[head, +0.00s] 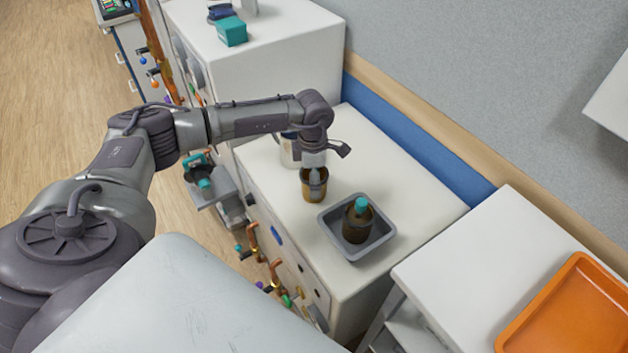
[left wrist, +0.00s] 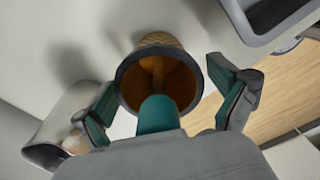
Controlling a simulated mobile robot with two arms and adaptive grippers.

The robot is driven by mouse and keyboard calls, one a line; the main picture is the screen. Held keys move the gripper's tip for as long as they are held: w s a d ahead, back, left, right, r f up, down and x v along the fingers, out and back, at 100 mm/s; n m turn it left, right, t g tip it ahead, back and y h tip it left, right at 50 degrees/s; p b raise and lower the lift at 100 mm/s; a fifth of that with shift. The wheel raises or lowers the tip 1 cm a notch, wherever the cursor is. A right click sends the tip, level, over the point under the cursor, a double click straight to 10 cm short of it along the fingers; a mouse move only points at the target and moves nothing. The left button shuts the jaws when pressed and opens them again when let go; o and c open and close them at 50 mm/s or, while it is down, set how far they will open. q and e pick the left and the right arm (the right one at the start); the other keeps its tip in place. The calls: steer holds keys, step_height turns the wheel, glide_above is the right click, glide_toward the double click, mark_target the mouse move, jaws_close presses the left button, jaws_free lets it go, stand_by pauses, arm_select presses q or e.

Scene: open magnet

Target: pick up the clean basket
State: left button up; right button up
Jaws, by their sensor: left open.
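A brown basket (head: 314,188) stands on the white cabinet top, below my left gripper (head: 315,166). My right gripper is not in view.
A pale metallic container (head: 290,152) stands close behind the left gripper. A taller white unit (head: 270,65) rises behind it. An orange tray (head: 580,318) lies on the white table at right. Copper handles line the cabinet front.

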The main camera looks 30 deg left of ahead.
arm_select(q)
steer(key=c, duration=1.3)
